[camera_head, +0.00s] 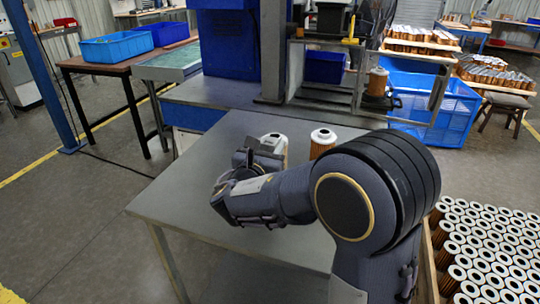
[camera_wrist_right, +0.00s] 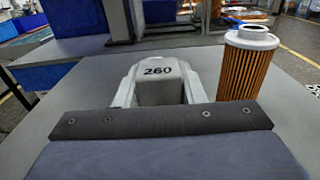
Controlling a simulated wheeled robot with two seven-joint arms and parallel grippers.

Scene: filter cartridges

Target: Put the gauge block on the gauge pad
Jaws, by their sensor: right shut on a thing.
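A grey gauge block (camera_wrist_right: 158,88) marked "260" stands in the middle of the right wrist view, between the fingers of my right gripper (camera_wrist_right: 157,96). The right gripper is shut on it. In the head view the pale block (camera_head: 275,142) shows just beyond my right gripper (camera_head: 262,154), partly hidden by the gripper. The block looks upright at the grey table; I cannot tell whether it touches the top. I cannot make out the gauge pad in either view. My left gripper is out of view.
A pleated filter cartridge (camera_head: 322,144) stands upright on the grey table (camera_head: 185,195), close right of the block. A machine frame (camera_head: 271,50) stands behind. Many cartridges (camera_head: 485,250) fill a crate at the lower right. The table's left part is clear.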

